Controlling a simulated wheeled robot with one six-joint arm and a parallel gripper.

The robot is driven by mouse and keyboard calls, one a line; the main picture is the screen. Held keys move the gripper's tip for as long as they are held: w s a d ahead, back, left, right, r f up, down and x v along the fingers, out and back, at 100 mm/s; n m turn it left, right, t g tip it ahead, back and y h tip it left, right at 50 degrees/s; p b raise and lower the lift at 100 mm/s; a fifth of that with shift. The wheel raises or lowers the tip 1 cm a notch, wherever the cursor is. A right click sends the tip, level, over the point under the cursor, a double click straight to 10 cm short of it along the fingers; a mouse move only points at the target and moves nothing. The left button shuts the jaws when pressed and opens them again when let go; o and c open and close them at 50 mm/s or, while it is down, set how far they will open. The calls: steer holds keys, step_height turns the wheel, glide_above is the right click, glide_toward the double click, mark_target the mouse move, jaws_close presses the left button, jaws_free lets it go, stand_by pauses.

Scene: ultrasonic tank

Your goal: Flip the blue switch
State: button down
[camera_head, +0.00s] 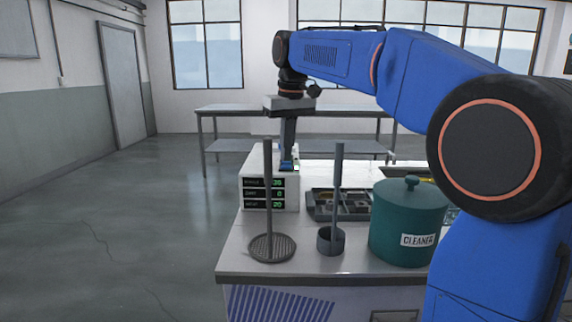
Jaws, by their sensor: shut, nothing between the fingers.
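A white control box (290,193) with several green-lit readouts on its front stands at the back left of the bench. A small blue piece, which looks like the blue switch (286,166), shows at the top of the box. My gripper (288,150) points straight down over the box, shut and empty. Its fingertips end at or just above the blue piece; I cannot tell whether they touch. The fingers partly hide the switch, and its position is too small to read.
On the bench (235,255), a perforated disc (271,248) and a small cup (330,241), each with a tall upright handle, stand in front. A green lidded CLEANER pot (408,225) is at right. A grey divided tray (345,205) lies behind. An empty table (225,110) stands farther back.

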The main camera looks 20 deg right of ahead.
mark_target(286, 166)
step_height(286, 166, up, 6)
steer(key=shift+f, duration=0.1)
stand_by(0.7)
